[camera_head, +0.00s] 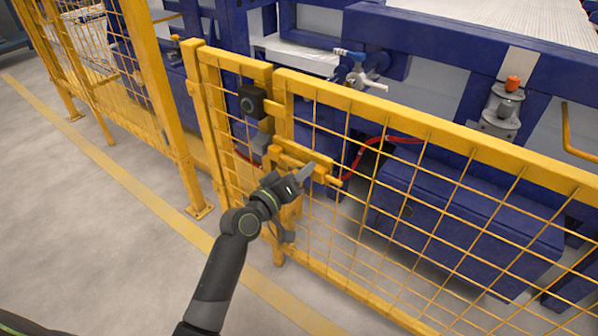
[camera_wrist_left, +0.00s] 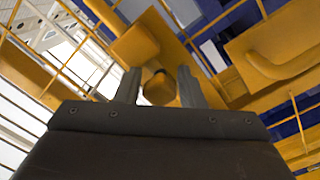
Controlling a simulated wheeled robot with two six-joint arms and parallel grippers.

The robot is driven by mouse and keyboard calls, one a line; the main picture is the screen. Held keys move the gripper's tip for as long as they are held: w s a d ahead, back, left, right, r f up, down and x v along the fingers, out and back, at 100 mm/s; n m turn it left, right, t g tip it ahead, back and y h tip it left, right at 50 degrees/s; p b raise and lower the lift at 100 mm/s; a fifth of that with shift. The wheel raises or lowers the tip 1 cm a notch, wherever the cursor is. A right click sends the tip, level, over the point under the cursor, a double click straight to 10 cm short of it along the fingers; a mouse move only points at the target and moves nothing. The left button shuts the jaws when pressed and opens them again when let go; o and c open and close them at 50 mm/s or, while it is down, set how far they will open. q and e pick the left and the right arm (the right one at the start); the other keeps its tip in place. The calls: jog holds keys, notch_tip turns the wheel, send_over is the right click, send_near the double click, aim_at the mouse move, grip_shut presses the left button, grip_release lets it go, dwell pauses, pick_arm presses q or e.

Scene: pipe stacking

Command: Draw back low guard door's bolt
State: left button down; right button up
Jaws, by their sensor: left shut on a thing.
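The low yellow guard door (camera_head: 425,128), a mesh panel in a yellow frame, runs from the middle to the right in the head view. Its yellow bolt (camera_head: 332,180) lies along the latch bracket near the post, partly hidden behind my gripper. My left gripper (camera_head: 299,179) reaches the bolt from the front side. In the left wrist view its two grey fingers (camera_wrist_left: 159,86) stand on either side of the bolt's yellow knob (camera_wrist_left: 159,92), shut on it. How far the bolt sits in its keeper is hidden. My right gripper is not in view.
A black latch box (camera_head: 251,101) sits on the yellow frame above the bolt. Taller yellow fencing (camera_head: 155,90) stands at left. Blue machinery (camera_head: 460,215) with red hose lies behind the mesh. Open grey floor (camera_head: 90,235) lies in front, left of my arm.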

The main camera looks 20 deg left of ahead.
pick_arm(q)
jog(key=c, duration=1.3)
grip_release()
jog(key=shift+d, duration=0.15)
jog(key=shift+o, duration=0.7)
jog(key=shift+d, duration=0.15)
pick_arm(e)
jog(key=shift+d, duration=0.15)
pick_arm(q)
jog(key=shift+s+a, duration=0.25)
jog(key=shift+s, duration=0.05)
jog(key=v, duration=1.6)
jog(key=shift+s, duration=0.35)
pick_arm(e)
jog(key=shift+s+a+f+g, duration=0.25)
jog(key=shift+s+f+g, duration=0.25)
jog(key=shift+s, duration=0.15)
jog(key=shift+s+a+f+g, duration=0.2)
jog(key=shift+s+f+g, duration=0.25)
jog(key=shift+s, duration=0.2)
